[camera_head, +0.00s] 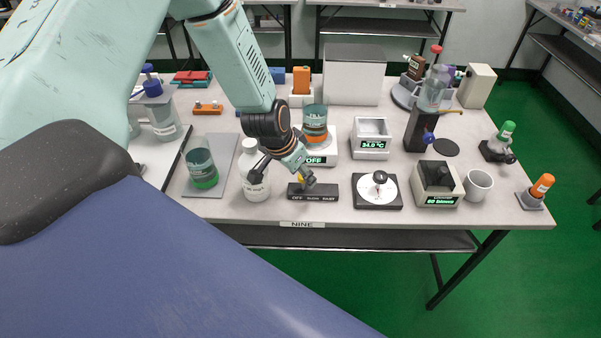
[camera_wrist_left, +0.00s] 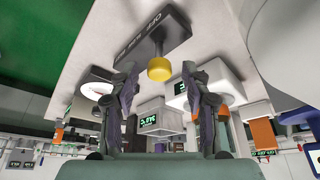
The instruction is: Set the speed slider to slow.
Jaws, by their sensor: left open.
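The speed slider (camera_head: 318,193) is a low black block near the table's front edge, with OFF, SLOW and FAST printed on its front. Its yellow knob (camera_head: 301,179) shows toward the left, nearest the OFF label, partly hidden by a finger. In the left wrist view, the slider base (camera_wrist_left: 176,36) is at the top, and the yellow knob (camera_wrist_left: 159,69) stands out from it, ahead of and between the fingers. My left gripper (camera_head: 282,178) is open and empty, fingers spread beside the slider's left end; contact cannot be told. The right gripper is not in view.
A white bottle (camera_head: 254,188) stands just left of the slider, close to a finger. A round dial on a dark plate (camera_head: 378,204) is to the right. A scale reading OFF (camera_head: 317,160) with a jar is behind. A NINE label (camera_head: 302,224) marks the table edge.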

